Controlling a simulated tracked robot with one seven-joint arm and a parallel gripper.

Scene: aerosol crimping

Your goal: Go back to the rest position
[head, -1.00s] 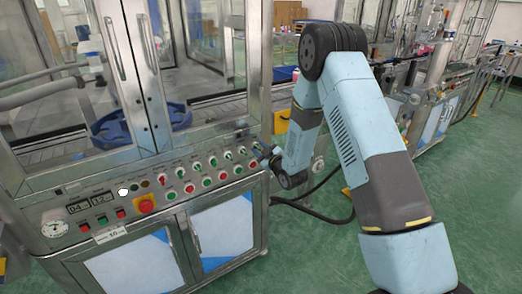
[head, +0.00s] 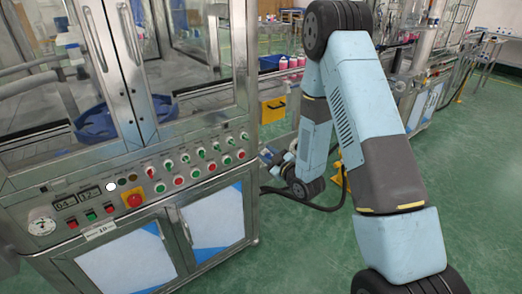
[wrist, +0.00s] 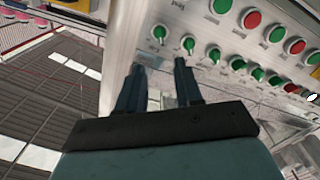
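My gripper (head: 273,158) is just off the right end of the control panel (head: 150,180) in the head view, and it is small there. In the wrist view my gripper (wrist: 158,66) shows two dark fingers standing apart, with nothing between them. The panel edge with green and red knobs (wrist: 221,6) lies beyond the fingertips. My arm is bent, with its elbow high and its forearm hanging down beside the machine. I see no contact between the fingers and the panel.
The steel machine cabinet (head: 205,228) with glass doors fills the left. A red emergency button on a yellow base (head: 133,200) sits on its panel. Green floor (head: 480,170) is open at the right.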

